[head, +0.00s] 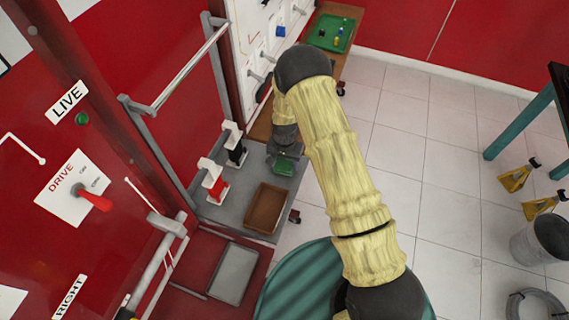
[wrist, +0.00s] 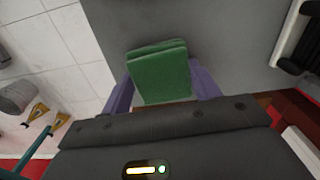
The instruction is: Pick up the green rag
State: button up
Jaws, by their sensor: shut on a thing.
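The green rag (wrist: 161,72) is a folded, flat bundle held between the two purple fingers of my gripper (wrist: 162,88) in the wrist view. In the head view the rag (head: 285,167) shows just below my gripper (head: 287,153), over the grey shelf (head: 232,208). My gripper is shut on the rag. I cannot tell whether the rag still touches the shelf.
A brown tray (head: 266,208) lies on the shelf in front of the rag. A black and white clamp (head: 235,146) and a red and white one (head: 214,184) stand to the left. A green tray (head: 332,33) with small items is farther back.

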aim_at(285, 163)
notch_tip(285, 163, up, 9)
jog(key=shift+r+b, duration=0.2)
jog(key=shift+b, duration=0.6)
jog(key=shift+o, duration=0.7)
jog(key=shift+c, duration=0.3)
